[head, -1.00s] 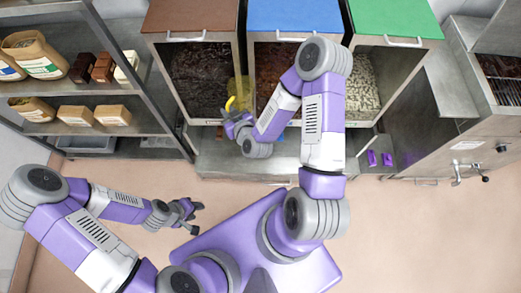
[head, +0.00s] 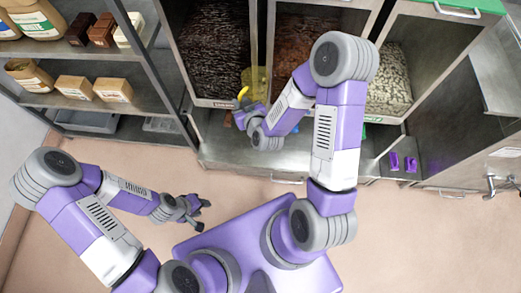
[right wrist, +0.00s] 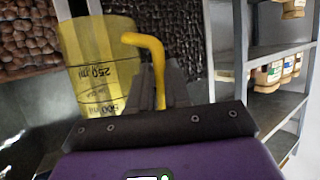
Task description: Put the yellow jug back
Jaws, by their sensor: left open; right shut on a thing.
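The yellow jug (head: 259,79) is see-through, with a solid yellow hooked handle. In the head view it is at the front of the bins, near the post between the left and middle ones. My right gripper (head: 244,109) is shut on its handle. My left gripper (head: 202,212) is open and empty above the floor, far from the jug.
Open-fronted bins hold dark pieces (head: 213,50), brown pieces (head: 307,42) and pale pieces (head: 391,78). A metal ledge (head: 230,155) runs below them. A shelf rack (head: 150,65) with bags and boxes stands left. Purple items (head: 401,161) lie at the right. The floor around my left gripper is clear.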

